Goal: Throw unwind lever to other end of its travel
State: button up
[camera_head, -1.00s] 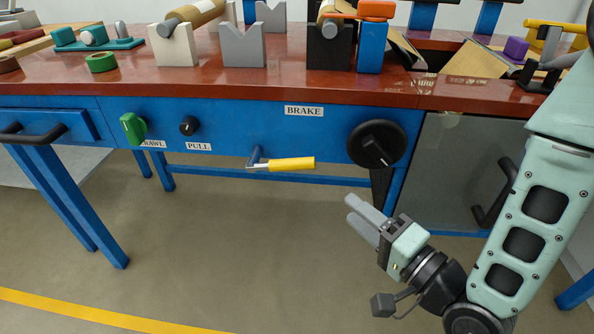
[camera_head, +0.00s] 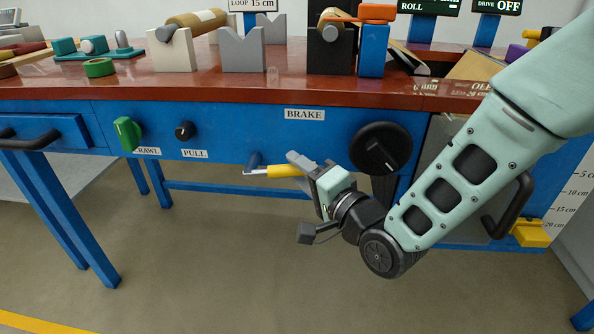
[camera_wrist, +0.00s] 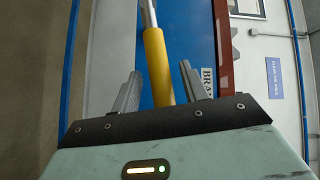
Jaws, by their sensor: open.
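A lever with a yellow grip (camera_head: 283,171) and a grey metal arm sticks out from the blue front panel below the BRAKE label (camera_head: 304,114). I see no readable unwind label on it. My gripper (camera_head: 300,170) is open at the right end of the grip, which it partly hides. In the wrist view, the yellow grip (camera_wrist: 157,66) runs between the two spread fingers of my gripper (camera_wrist: 158,88), with a visible gap to each. The grip's near end is hidden behind the gripper body.
A black handwheel (camera_head: 381,149) sits on the panel just right of my gripper. A green knob (camera_head: 127,133) and a black knob (camera_head: 185,131) are to the left. The red-brown bench top (camera_head: 290,91) overhangs above. Under the panel are blue legs, a crossbar and open floor.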

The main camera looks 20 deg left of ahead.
jog(key=shift+x, duration=0.75)
